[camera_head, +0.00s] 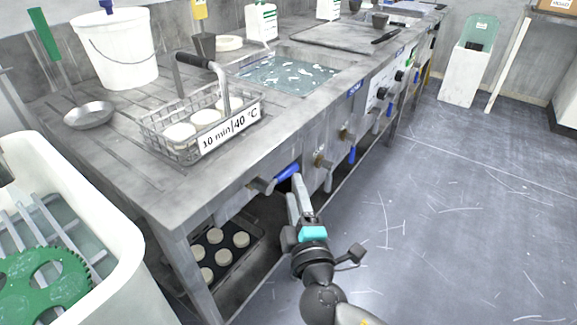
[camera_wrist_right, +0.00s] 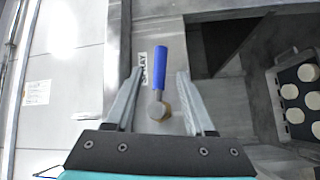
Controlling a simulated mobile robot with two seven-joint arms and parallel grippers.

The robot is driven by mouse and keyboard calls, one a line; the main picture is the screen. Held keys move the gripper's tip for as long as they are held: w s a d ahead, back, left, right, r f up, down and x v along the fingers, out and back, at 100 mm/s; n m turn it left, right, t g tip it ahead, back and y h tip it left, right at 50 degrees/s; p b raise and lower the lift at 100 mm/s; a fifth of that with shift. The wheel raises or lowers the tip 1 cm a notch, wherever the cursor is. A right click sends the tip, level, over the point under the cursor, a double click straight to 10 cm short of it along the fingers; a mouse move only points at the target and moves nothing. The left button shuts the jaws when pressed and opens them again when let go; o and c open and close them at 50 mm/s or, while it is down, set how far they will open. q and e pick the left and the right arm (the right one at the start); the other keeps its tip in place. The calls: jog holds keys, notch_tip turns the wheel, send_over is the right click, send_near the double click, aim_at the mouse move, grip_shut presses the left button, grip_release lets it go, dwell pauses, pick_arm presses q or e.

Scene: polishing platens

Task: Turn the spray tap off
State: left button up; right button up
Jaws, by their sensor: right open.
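The spray tap has a blue lever (camera_head: 287,172) and a brass-coloured body (camera_head: 262,186) on the front of the bench. In the head view the lever lies sideways along the panel. The right wrist view shows the blue lever (camera_wrist_right: 160,66) pointing up the picture from its round body (camera_wrist_right: 158,110), beside a label reading SPRAY (camera_wrist_right: 143,70). My right gripper (camera_head: 297,185) is close to the tap. In the right wrist view its open fingers (camera_wrist_right: 159,75) stand on either side of the lever, with gaps on both sides. My left gripper is not in view.
More taps run along the front panel, one with a blue lever (camera_head: 352,155). A wire basket of discs (camera_head: 165,150) and a water basin (camera_head: 290,72) are on top. A tray of discs (camera_head: 232,262) sits below. The floor at right (camera_head: 470,230) is clear.

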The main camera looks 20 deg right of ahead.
aim_at(289, 170)
jog(key=shift+w+d+r, duration=0.1)
jog(key=shift+w+d, duration=0.1)
jog(key=shift+w, duration=1.6)
jog(key=shift+w+d+r, duration=0.1)
jog(key=shift+w+d, duration=0.1)
jog(key=shift+w, duration=1.55)
grip_shut()
